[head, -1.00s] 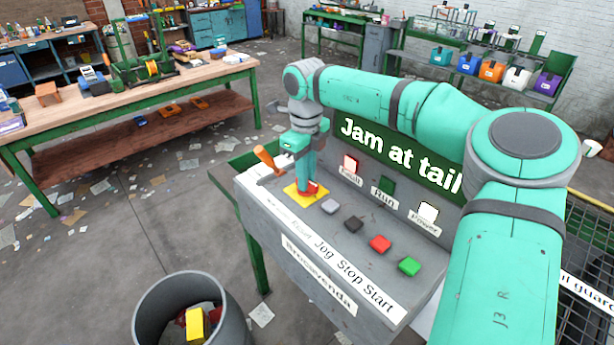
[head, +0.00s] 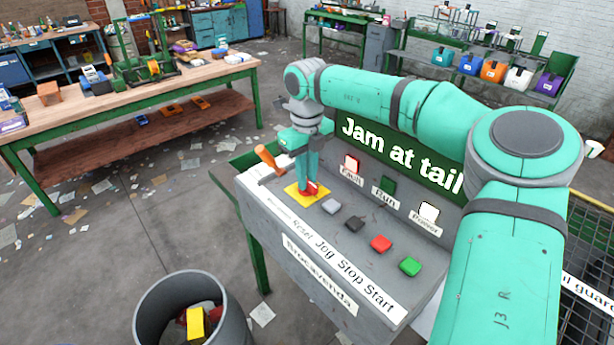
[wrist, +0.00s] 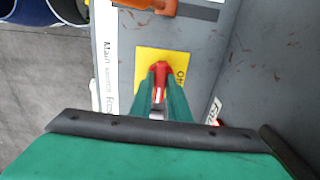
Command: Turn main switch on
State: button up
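The main switch is a red knob (head: 312,190) on a yellow plate (head: 293,190) at the left end of the grey control panel. My gripper (head: 308,188) points down over it, with a finger on each side of the knob. In the wrist view the red knob (wrist: 161,70) shows between the fingertips, and the fingers look shut on it. An "Off" label is readable on the right of the yellow plate (wrist: 150,62); the fingers hide the plate's lower part and some of the knob.
An orange handle (head: 267,157) sticks up just left of the switch. Grey, black, red and green buttons (head: 380,243) line the panel. A sign (head: 398,155) behind reads "Jam at tail". A grey bin (head: 190,310) stands in front on the floor.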

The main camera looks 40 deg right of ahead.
aim_at(308, 181)
jog(key=o, duration=0.3)
notch_tip(308, 181, up, 11)
dwell(0.6)
jog(key=shift+s, duration=0.1)
